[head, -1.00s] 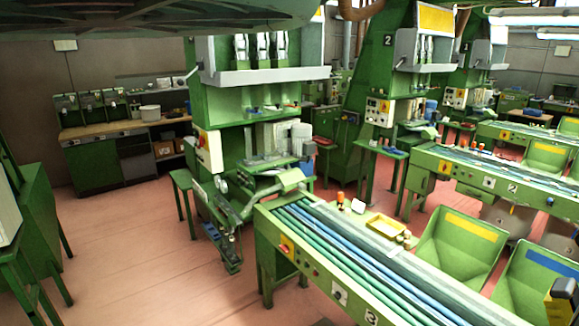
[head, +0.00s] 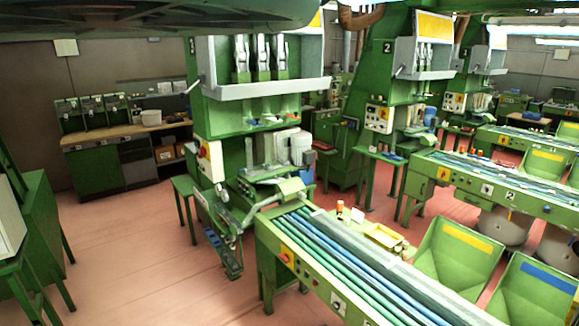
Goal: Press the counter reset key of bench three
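Bench three (head: 262,228) is the green bench with blue and green strips along its top, running from the middle to the lower right. Its number is mostly cut off at the bottom edge. Its front side carries a yellow plate with a red knob (head: 286,256), several small buttons, and a white plate with a dark round centre (head: 337,306). I cannot tell which of these is the counter reset key. My gripper is not in view.
A tall green machine (head: 223,118) stands at the bench's far end. Green bins (head: 459,257) stand on the right. Bench two (head: 470,183) lies behind. The pinkish floor (head: 130,260) on the left is clear.

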